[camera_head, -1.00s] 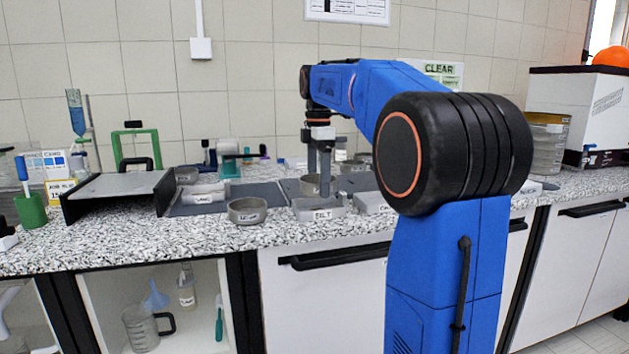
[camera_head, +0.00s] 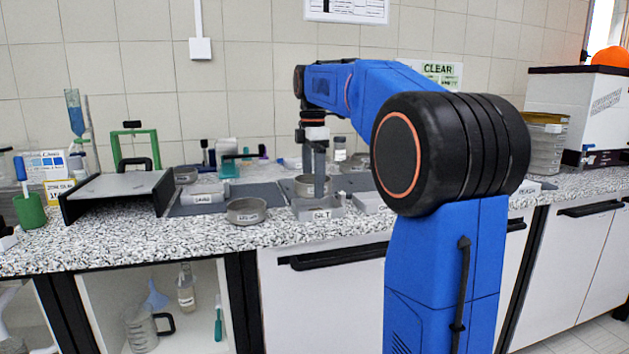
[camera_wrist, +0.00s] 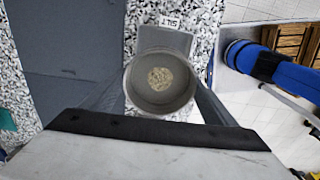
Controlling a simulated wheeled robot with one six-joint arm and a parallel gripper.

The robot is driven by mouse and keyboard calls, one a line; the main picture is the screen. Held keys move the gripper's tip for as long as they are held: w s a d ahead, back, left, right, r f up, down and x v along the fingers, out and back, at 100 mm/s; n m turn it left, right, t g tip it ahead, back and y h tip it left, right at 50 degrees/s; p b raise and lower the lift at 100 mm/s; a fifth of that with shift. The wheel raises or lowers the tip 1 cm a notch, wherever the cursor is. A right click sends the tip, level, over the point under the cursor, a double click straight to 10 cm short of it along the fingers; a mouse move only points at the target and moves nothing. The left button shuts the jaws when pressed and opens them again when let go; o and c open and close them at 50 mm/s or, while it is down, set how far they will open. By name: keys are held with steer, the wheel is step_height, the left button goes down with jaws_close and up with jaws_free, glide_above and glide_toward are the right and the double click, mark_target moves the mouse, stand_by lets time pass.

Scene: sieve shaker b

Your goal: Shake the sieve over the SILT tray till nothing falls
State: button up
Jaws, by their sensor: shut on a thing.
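My gripper (camera_head: 318,188) is shut on the rim of a round grey metal sieve (camera_head: 305,187) and holds it above the SILT tray (camera_head: 333,207). In the wrist view the sieve (camera_wrist: 160,83) appears as a round pan between the fingers, with a patch of tan grains (camera_wrist: 160,78) near its middle. The SILT tray (camera_wrist: 178,42) shows partly behind it with its label beyond the sieve's edge. The sieve hides much of the tray's inside, and I cannot see any grains falling.
A tray labelled SAND (camera_head: 203,197) and another round sieve (camera_head: 247,211) stand to the left on the bench. A grey sloped stand (camera_head: 118,186) is further left. Another grey tray (camera_head: 369,202) sits just right of the SILT tray. My arm hides the bench behind it.

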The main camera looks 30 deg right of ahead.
steer(key=shift+s+d, duration=0.2)
steer(key=shift+d, duration=0.4)
steer(key=shift+s+d, duration=0.15)
steer(key=shift+d, duration=0.4)
steer(key=shift+a, duration=0.1)
steer(key=shift+w+a, duration=0.2)
steer(key=shift+a, duration=0.35)
steer(key=shift+w+a, duration=0.15)
steer(key=shift+a, duration=0.4)
steer(key=shift+s+d, duration=0.2)
steer(key=shift+d, duration=0.4)
steer(key=shift+s+d, duration=0.15)
steer(key=shift+d, duration=0.4)
steer(key=shift+w+a, duration=0.2)
steer(key=shift+a, duration=0.4)
steer(key=shift+w+a, duration=0.15)
steer(key=shift+a, duration=0.4)
